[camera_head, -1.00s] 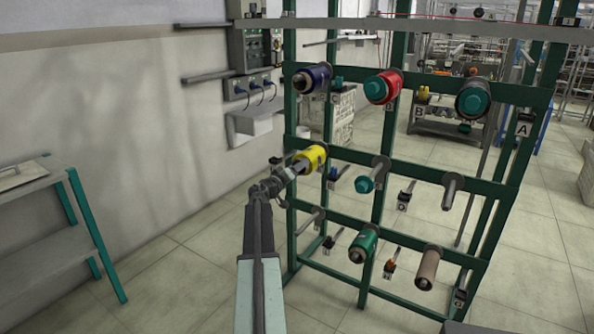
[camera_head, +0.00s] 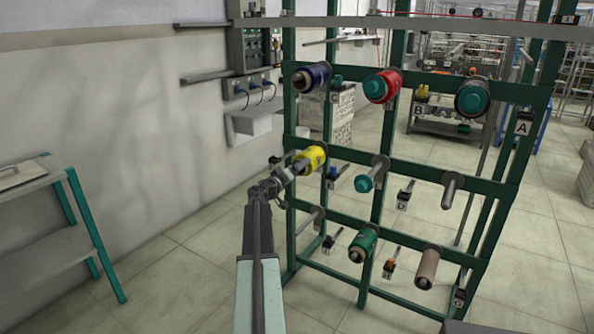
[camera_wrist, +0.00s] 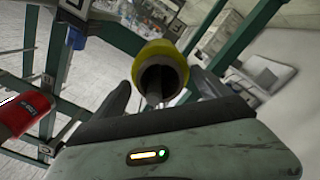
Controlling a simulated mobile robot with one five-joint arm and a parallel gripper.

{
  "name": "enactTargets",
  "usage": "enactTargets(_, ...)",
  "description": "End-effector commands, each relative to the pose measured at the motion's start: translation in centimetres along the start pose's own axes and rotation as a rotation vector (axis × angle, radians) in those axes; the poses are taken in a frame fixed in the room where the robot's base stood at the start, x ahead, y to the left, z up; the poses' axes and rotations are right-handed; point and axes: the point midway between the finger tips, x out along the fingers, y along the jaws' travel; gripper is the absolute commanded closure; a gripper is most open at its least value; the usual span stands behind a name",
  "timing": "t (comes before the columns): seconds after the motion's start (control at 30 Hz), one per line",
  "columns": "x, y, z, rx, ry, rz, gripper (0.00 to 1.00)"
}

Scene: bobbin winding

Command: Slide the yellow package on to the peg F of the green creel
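The yellow package (camera_head: 314,158) sits at the middle-row left position of the green creel (camera_head: 377,210), against its upright. In the wrist view, the yellow package (camera_wrist: 158,52) shows its dark hollow end, with a grey rod, seemingly the peg, inside the bore. My gripper (camera_head: 294,170) is just in front of the package's near end. In the wrist view, the fingers of my gripper (camera_wrist: 158,78) stand wide apart on either side, with gaps to the package.
Blue (camera_head: 312,78), red (camera_head: 382,87) and dark teal-ended (camera_head: 473,97) packages are in the top row. A bare peg (camera_head: 452,190) is at middle right. Green (camera_head: 363,245) and brown (camera_head: 428,268) packages are below. A grey shelf (camera_head: 40,180) stands left; floor between is clear.

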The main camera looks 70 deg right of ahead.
Motion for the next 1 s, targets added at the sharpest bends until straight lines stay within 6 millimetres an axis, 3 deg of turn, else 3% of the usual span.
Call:
enactTargets(0.27, -1.3, 0.1, 0.1, 0.0, 0.0, 0.0, 0.14)
enactTargets(0.6, -7.5, 0.1, 0.1, 0.0, 0.001, -0.001, 0.14)
enactTargets(1.0, -7.8, 0.0, 0.0, 0.0, 0.0, 0.0, 0.14)
